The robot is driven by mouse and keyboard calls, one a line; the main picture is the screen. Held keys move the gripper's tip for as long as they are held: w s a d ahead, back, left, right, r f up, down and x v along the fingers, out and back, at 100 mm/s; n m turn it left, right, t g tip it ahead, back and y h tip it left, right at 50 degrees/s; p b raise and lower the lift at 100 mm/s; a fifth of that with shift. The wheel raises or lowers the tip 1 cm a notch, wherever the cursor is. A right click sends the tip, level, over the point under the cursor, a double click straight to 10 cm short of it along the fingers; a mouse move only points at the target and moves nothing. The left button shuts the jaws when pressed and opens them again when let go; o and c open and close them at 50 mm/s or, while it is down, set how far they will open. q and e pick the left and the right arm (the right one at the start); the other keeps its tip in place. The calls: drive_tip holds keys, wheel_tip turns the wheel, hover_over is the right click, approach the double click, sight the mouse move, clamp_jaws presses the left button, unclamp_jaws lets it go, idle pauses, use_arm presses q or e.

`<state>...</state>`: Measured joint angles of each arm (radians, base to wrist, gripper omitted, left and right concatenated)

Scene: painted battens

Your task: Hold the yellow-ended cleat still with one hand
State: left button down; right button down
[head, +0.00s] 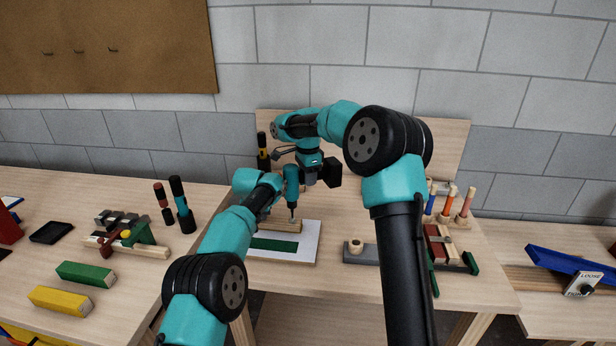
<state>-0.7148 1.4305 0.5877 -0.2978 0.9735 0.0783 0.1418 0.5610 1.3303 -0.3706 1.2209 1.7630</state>
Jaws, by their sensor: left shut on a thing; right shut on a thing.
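A pale wooden cleat (285,227) lies along the back of a white board (302,255). Its left end is hidden behind my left arm, and I cannot make out a yellow end. My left gripper (262,213) is down at the cleat's hidden left part, shut on it; its fingers are mostly covered by my arm. My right gripper (294,176) is shut on a teal and black driver (292,190). The driver stands upright, its thin shaft pointing down at the cleat's right part; I cannot tell whether its tip touches.
A green strip (275,245) lies on the board. Green (84,274) and yellow-faced (58,300) blocks lie on the left bench. Two drivers (182,206) stand behind them. A grey bar (370,254) and red clamp (438,240) sit right of the board; a blue bar (570,262) lies far right.

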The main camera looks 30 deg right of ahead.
drive_tip(key=shift+f, duration=0.2)
idle(1.5)
drive_tip(key=shift+r, duration=0.15)
drive_tip(key=shift+f, duration=0.55)
idle(2.2)
drive_tip(key=shift+r, duration=0.15)
drive_tip(key=shift+r, duration=2.4)
use_arm(q)
drive_tip(key=c, duration=1)
unclamp_jaws()
